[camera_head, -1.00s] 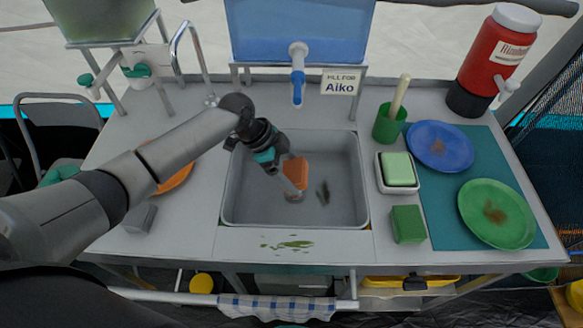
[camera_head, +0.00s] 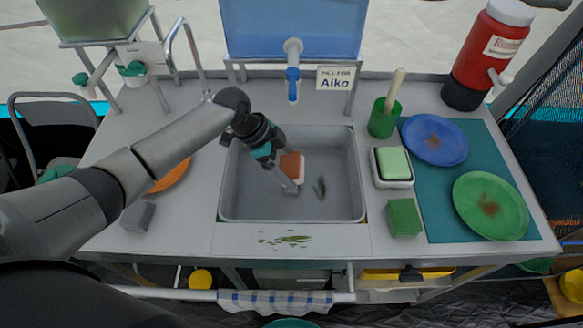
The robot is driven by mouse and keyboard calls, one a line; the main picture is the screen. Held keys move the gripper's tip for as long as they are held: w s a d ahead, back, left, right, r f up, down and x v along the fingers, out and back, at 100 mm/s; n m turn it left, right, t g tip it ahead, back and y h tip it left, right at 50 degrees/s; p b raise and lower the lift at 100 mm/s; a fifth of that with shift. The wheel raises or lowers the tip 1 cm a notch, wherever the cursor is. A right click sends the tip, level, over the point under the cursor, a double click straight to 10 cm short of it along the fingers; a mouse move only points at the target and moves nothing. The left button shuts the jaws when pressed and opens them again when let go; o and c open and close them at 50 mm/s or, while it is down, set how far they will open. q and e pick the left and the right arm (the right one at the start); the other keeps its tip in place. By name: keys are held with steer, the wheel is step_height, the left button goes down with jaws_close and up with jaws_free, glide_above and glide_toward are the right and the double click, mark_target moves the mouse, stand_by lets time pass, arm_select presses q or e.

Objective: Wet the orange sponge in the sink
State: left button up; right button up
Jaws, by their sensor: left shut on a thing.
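My left gripper (camera_head: 290,183) reaches into the sink from the upper left and is shut on the sponge. The fingertips are small here, and part of the sponge's near side is hidden by them. The water tank's tap (camera_head: 293,88) with a blue spout hangs above the back edge of the sink. My right gripper is not in view.
To the right are a green cup (camera_head: 383,120), a soap dish (camera_head: 394,182), a green sponge (camera_head: 404,218), a blue plate (camera_head: 425,147) and a green plate (camera_head: 475,205).

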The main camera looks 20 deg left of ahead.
mark_target(288, 165)
arm_select(q)
steer(key=shift+r+p, duration=3.25)
steer(key=shift+r, duration=0.55)
step_height(288, 165, up, 4)
steer(key=p, duration=0.4)
